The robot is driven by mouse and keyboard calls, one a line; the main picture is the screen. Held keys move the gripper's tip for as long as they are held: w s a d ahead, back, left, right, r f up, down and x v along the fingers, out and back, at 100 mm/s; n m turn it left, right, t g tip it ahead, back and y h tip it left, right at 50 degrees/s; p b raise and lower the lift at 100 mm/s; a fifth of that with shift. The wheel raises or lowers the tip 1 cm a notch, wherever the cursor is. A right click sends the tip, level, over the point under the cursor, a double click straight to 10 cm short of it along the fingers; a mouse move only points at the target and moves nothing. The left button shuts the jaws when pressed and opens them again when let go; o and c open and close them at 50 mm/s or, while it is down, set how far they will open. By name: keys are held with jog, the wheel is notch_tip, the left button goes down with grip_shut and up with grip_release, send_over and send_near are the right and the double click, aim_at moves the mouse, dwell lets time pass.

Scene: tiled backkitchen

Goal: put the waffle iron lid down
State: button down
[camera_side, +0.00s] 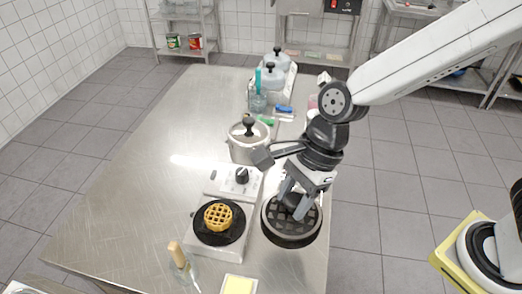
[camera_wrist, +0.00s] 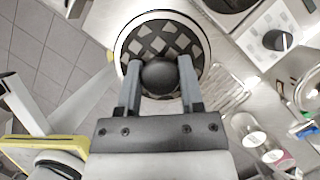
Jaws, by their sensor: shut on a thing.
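The waffle iron lid (camera_side: 276,230) is a round dark disc with a grid pattern and a pale rim, near the right edge of the steel table. It also shows in the wrist view (camera_wrist: 150,38). My gripper (camera_side: 294,203) points down over it, its two fingers shut on the lid's black knob (camera_wrist: 160,77). The lid looks level and low over the table; I cannot tell whether it touches. The waffle iron base (camera_side: 240,222), with its black plate, stands just left of the lid. A golden waffle (camera_side: 218,215) lies on that plate.
A control box with a knob (camera_side: 241,175) and a steel pot (camera_side: 247,150) stand behind the base. A jar with a wooden-handled tool (camera_side: 180,262) and a butter dish (camera_side: 238,286) are in front. Bottles stand farther back. The left of the table (camera_side: 125,190) is clear.

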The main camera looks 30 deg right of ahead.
jog(key=f, duration=0.1)
jog(key=d+f, duration=0.1)
jog(key=f, duration=0.1)
jog(key=shift+d, duration=0.15)
jog(key=shift+f, duration=2.2)
jog(key=shift+f, duration=0.15)
jog(key=shift+f, duration=1.65)
jog(key=shift+f, duration=0.1)
jog(key=shift+c, duration=1.2)
grip_release()
jog(key=v, duration=1.2)
